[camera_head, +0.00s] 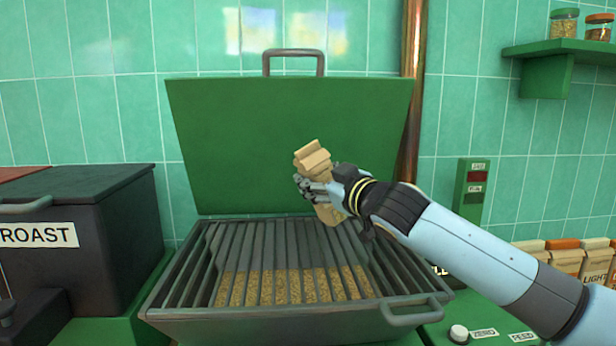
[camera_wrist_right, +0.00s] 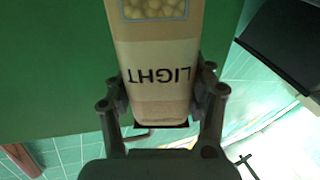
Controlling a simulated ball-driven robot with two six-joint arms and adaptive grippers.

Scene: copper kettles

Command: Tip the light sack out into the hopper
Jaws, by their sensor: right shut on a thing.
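My right gripper (camera_head: 318,192) is shut on the light sack (camera_head: 313,158), a small tan paper sack, and holds it above the hopper. In the right wrist view the light sack (camera_wrist_right: 158,55) sits between both fingers. Its LIGHT label reads upside down, and pale round contents show through a window. In the head view the sack is slightly tilted, its folded end up. The hopper (camera_head: 195,328) is a dark metal bin with bars across its mouth and its green lid (camera_head: 250,130) raised behind. Golden grain shows under the bars. My left gripper is not in view.
A dark bin labelled ROAST (camera_head: 105,215) stands at the left. More sacks (camera_head: 566,258) stand in a row at the right, one marked LIGHT. A copper pipe (camera_head: 412,80) runs up the tiled wall. A green shelf (camera_head: 545,55) holds jars at upper right.

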